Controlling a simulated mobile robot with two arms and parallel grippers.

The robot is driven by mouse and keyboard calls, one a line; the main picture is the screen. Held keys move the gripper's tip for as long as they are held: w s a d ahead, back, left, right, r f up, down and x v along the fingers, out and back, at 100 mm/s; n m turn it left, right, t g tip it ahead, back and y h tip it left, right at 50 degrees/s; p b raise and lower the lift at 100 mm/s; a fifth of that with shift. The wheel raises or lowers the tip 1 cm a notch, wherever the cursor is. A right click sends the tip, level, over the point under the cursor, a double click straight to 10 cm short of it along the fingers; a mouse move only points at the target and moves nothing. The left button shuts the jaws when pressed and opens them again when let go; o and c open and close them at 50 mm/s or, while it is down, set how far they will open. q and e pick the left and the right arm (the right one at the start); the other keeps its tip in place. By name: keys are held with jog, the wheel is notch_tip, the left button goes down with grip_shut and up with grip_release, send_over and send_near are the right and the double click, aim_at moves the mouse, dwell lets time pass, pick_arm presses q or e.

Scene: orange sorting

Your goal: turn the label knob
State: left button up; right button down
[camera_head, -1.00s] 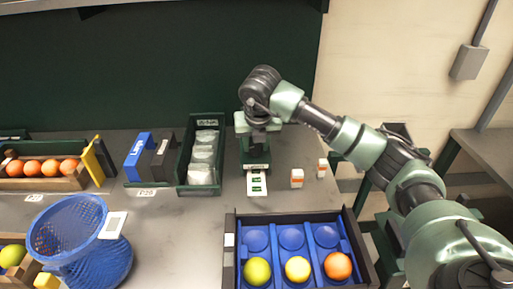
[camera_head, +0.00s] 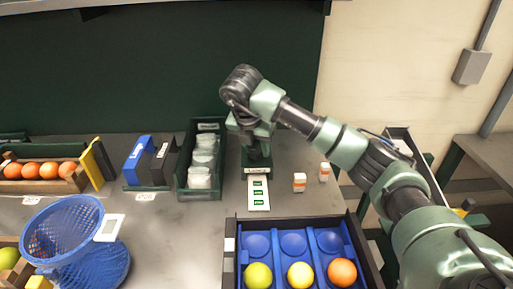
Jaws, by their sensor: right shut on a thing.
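The label dispenser (camera_head: 257,169) is a dark green unit on the table in front of the back wall. A white strip with several green labels (camera_head: 259,194) hangs out of its front onto the table. My right gripper (camera_head: 250,137) is over the top of the dispenser, pointing down, shut on the label knob. The knob itself is hidden behind the gripper. My left gripper is not in view.
A tray (camera_head: 231,262) with blue cups holds three fruits in front. Two small white-and-orange bottles (camera_head: 299,182) stand right of the dispenser. A green bin (camera_head: 183,170) of clear packs stands left, a blue basket (camera_head: 75,240) at lower left.

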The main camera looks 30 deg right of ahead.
jog(key=shift+r, duration=0.1)
jog(key=c, duration=0.9)
grip_release()
jog(key=shift+a+r, duration=0.15)
jog(key=shift+r, duration=0.2)
jog(key=v, duration=0.7)
jog(key=shift+s, duration=0.1)
